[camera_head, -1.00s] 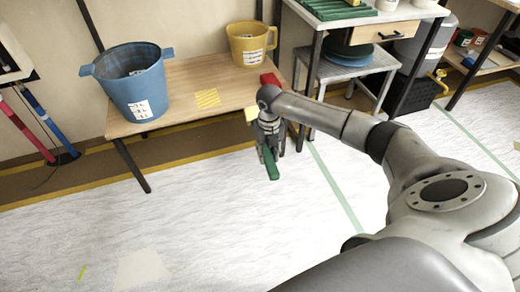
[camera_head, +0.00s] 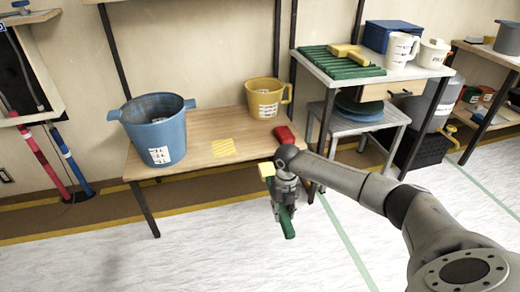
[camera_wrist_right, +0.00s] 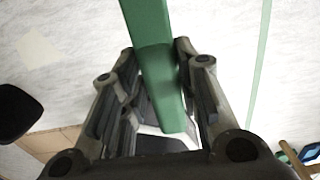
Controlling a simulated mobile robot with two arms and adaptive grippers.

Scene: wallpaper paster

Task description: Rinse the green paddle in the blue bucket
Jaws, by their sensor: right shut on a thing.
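The blue bucket (camera_head: 158,135) stands upright at the left end of the low wooden bench, with a white label and two side handles. Its inside is mostly hidden. My right gripper (camera_head: 284,202) is in front of the bench's right end, away from the bucket and to its right. It is shut on the green paddle (camera_head: 288,225), which points downward in the head view. In the right wrist view the paddle (camera_wrist_right: 152,40) runs between the fingers of the gripper (camera_wrist_right: 160,85); its far end is cut off by the frame. My left gripper is not in view.
A table with a green ribbed board (camera_head: 340,65) stands at right. The floor in front is clear.

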